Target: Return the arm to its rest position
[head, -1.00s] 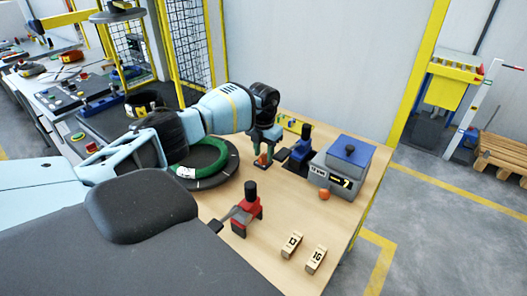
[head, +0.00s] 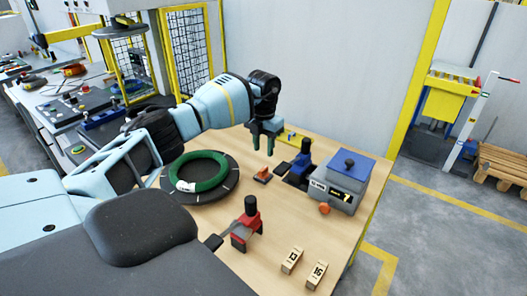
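My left arm reaches in from the left over the wooden table. Its gripper (head: 262,152) hangs above the table, with its two greenish fingers apart and nothing visible between them. A small orange piece on a dark base (head: 262,175) stands on the table just below the fingertips, apart from them. A green coil (head: 222,178) lies flat on a dark round turntable (head: 190,198), left of the gripper and partly beneath my arm. My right gripper is not in view.
The table's middle is clear.

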